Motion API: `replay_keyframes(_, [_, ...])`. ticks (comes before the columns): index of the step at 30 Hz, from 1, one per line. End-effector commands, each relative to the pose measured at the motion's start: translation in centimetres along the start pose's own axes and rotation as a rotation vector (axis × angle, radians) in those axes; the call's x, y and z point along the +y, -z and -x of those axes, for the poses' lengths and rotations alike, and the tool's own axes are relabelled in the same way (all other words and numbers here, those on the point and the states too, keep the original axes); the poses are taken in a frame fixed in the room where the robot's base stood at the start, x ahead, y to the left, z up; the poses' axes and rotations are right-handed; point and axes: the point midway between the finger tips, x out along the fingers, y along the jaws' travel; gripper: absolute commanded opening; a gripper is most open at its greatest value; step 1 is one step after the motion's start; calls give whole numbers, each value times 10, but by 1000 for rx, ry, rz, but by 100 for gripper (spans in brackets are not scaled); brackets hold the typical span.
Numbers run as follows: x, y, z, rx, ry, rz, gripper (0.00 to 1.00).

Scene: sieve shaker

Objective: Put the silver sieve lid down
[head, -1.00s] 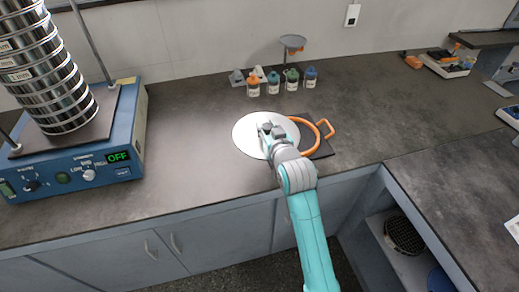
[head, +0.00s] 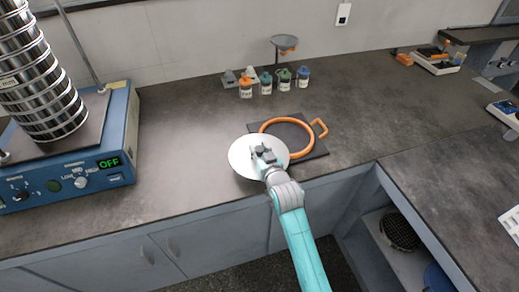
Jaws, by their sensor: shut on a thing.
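The silver sieve lid (head: 245,165) is a pale round disc near the front edge of the dark counter. My gripper (head: 263,153) is over it and shut on it, seen from behind and above. The fingertips and the grip point are mostly hidden by the gripper body. The lid overlaps the near left part of an orange ring with a handle (head: 312,143), which lies on a dark square mat (head: 318,153). I cannot tell how far above the counter the lid is.
A blue sieve shaker (head: 125,140) with a tall sieve stack (head: 40,75) stands at the left, its display reading OFF. Several small bottles (head: 285,80) and a grey stand (head: 284,44) are at the back. The counter between shaker and lid is clear.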

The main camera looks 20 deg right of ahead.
Motion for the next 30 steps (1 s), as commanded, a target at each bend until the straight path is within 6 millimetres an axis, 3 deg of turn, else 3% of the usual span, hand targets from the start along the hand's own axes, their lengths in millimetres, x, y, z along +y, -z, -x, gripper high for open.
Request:
replay_keyframes(8, [0, -1, 0, 1, 0, 0, 0])
replay_keyframes(9, [0, -2, -1, 1, 0, 0, 35])
replay_keyframes(12, [0, -2, -1, 1, 0, 0, 58])
replay_keyframes(23, [0, 2, 0, 2, 0, 0, 58])
replay_keyframes(30, [0, 1, 32, 1, 0, 0, 58])
